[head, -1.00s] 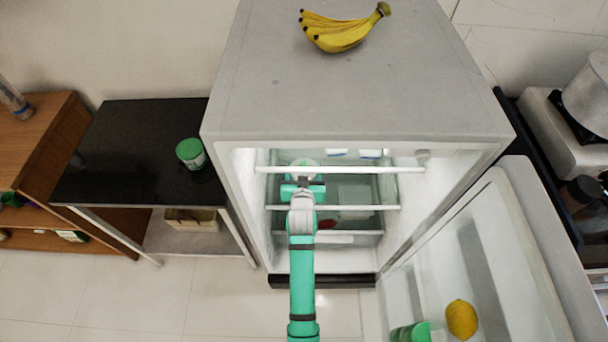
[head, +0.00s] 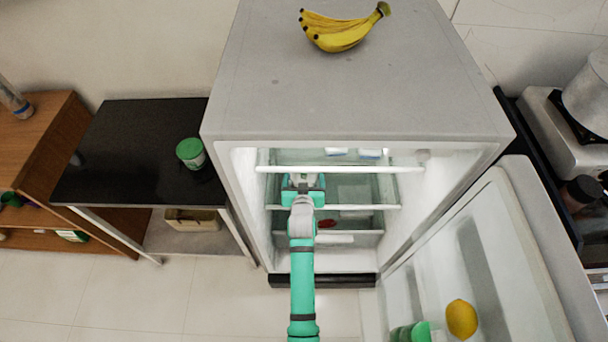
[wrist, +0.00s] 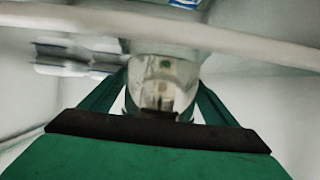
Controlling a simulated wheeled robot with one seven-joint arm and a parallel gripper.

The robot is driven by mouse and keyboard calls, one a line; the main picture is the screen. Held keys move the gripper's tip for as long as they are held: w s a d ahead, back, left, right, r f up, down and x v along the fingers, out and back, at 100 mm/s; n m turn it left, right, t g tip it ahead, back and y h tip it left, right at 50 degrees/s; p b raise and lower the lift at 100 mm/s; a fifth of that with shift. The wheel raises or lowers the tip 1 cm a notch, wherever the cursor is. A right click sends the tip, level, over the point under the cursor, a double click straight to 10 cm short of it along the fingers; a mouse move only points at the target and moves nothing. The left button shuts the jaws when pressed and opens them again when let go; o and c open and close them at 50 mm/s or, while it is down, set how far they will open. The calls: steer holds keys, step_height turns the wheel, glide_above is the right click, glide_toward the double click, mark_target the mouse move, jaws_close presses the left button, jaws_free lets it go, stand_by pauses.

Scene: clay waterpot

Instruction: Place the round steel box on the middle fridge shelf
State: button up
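The round steel box (wrist: 163,85) is shiny and upright in the wrist view, between the two green fingers of my gripper (wrist: 163,100). The fingers appear to press on its two sides. In the head view my gripper (head: 303,184) is inside the open fridge (head: 360,100), just below the upper shelf's front edge (head: 340,169) and above the middle shelf's front edge (head: 365,208). The box is largely hidden there. Whether its base touches the middle shelf cannot be told.
The upper shelf edge (wrist: 230,42) crosses close above the box in the wrist view. The fridge door (head: 510,240) stands open at right, holding a lemon (head: 461,319). Bananas (head: 340,34) lie on the fridge top. A green-lidded jar (head: 190,153) stands on the black table (head: 125,150).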

steer(key=shift+s+r, duration=0.1)
steer(key=shift+r, duration=0.05)
steer(key=v, duration=1.1)
steer(key=shift+s+a+r, duration=0.1)
steer(key=shift+s, duration=0.1)
steer(key=s+r+t, duration=0.1)
steer(key=s+r, duration=0.2)
steer(key=s, duration=2.5)
steer(key=s+r, duration=0.5)
steer(key=s, duration=0.2)
steer(key=shift+s+d+r+t, duration=0.2)
steer(key=shift+r+t, duration=0.15)
steer(key=shift+t, duration=0.05)
